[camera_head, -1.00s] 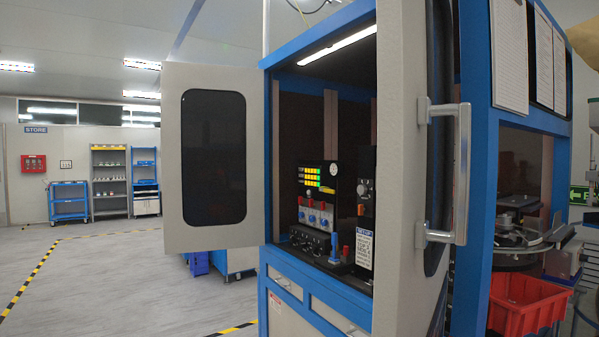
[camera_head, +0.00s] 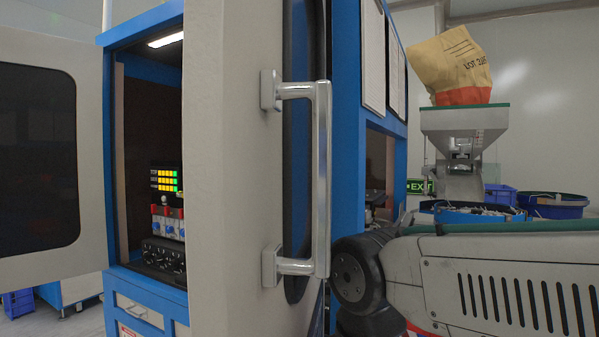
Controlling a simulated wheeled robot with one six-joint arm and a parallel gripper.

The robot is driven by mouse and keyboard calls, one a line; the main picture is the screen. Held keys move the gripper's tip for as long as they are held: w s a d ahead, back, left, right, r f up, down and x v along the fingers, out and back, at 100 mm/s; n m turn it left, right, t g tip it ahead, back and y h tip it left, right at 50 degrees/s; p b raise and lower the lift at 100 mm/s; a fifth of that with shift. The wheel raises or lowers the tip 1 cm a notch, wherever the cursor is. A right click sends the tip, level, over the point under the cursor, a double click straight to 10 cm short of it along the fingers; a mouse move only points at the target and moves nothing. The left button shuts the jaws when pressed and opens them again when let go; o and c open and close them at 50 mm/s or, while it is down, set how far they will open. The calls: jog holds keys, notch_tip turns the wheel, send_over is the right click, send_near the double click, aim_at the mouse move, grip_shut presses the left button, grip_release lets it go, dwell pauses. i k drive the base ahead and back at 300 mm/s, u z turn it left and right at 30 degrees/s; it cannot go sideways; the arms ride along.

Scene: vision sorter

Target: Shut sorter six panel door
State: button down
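The sorter cabinet (camera_head: 145,32) has a blue frame and stands open. Its near panel door (camera_head: 235,200) is grey, swung out toward me and seen at a steep angle. A silver bar handle (camera_head: 321,180) stands out from this door. A second grey door (camera_head: 85,145) with a dark window is open at the left. Inside are a lit yellow and green display and several knobs. My arm reaches in from the right edge, its dark joint just right of the handle's lower end. My gripper's fingers are not visible; the door or arm may hide them.
A hopper (camera_head: 465,120) with a yellow bag (camera_head: 450,65) on it stands at the back right. Blue bins (camera_head: 555,205) sit beyond my arm. Papers (camera_head: 373,55) hang on the blue frame behind the door. Some floor shows at the lower left.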

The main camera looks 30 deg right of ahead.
aim_at(257, 114)
jog(key=k, duration=0.5)
jog(key=u, duration=1.3)
jog(key=k, duration=1)
jog(key=z, duration=1.35)
jog(key=i, duration=0.5)
